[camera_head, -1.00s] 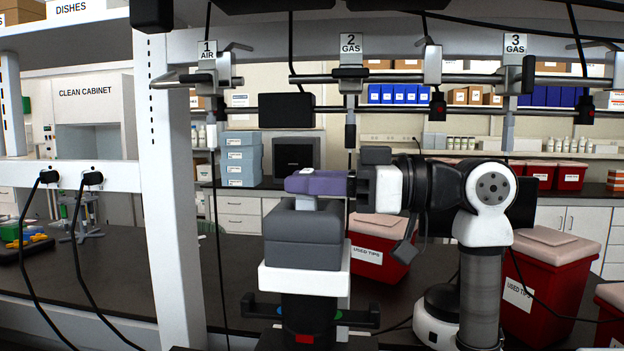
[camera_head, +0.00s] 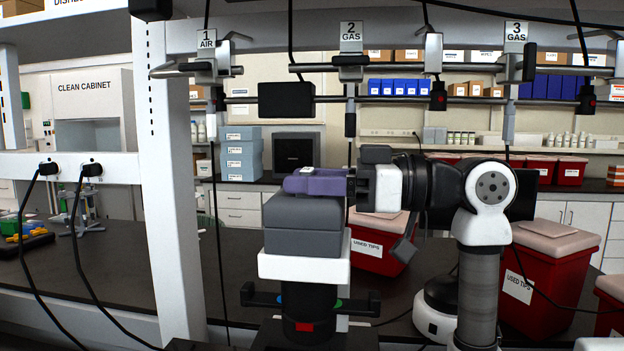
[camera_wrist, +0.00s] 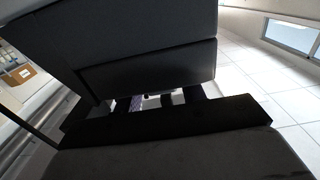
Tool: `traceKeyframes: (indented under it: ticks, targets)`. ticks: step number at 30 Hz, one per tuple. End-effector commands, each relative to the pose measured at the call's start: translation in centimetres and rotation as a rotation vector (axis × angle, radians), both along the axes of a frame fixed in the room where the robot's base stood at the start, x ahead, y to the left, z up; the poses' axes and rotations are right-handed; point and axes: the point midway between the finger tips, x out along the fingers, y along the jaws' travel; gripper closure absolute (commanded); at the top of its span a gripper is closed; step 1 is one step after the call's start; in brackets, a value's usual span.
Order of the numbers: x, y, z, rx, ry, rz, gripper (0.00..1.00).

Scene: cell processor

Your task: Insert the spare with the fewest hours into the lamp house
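The grey two-part block (camera_head: 304,236), which looks like the lamp house, stands on a white plate over a black column in the head view. My gripper (camera_head: 312,184) has purple fingers and reaches in from the right, just above the block's top. A small spare with a pale top (camera_head: 308,170) shows between the fingers, which appear shut on it. Its lower end is hidden by the fingers and block. In the wrist view the dark block (camera_wrist: 150,55) fills the top, with my fingers (camera_wrist: 163,99) against its edge. No hour reading is legible.
A white post (camera_head: 170,190) stands left of the block. Rails with gas fittings (camera_head: 350,68) run above. Red used-tips bins (camera_head: 545,285) stand on the dark bench to the right. A black bar (camera_head: 265,298) juts out below the block.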

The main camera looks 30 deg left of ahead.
Motion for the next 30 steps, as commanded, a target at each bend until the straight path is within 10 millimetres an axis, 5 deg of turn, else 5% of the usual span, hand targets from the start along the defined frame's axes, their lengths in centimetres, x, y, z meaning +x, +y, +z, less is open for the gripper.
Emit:
traceKeyframes:
  ticks: [3, 14, 30]
  targets:
    - [0.0, 0.0, 0.0, 0.0, 0.0, 0.0, 0.44]
    - [0.2, -0.5, 0.0, 0.001, 0.0, -0.001, 0.44]
    - [4.9, -10.2, -0.1, 0.001, 0.0, -0.002, 0.44]
